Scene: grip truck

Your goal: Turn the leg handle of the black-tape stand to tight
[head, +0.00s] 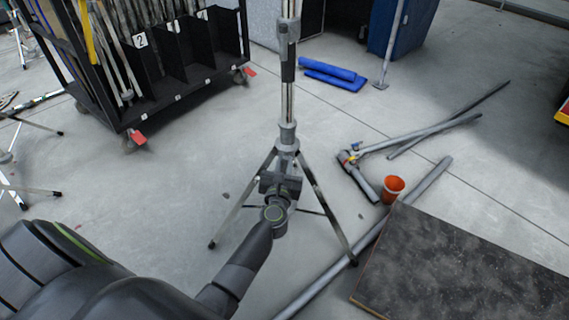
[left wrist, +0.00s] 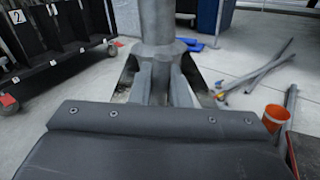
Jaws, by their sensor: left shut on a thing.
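The black-tape stand (head: 288,100) stands upright on spread tripod legs in the middle of the head view, with black tape (head: 288,68) around its upper column. My left gripper (head: 280,180) is at the stand's collar, low on the column where the legs meet. In the left wrist view the two fingers (left wrist: 160,85) are close together in front of the grey column (left wrist: 156,25). The left gripper is shut on the leg handle, which is mostly hidden by the fingers and wrist. My right gripper is not in view.
A black cart (head: 165,75) with numbered slots stands at the back left. Another stand's legs show at the left edge.

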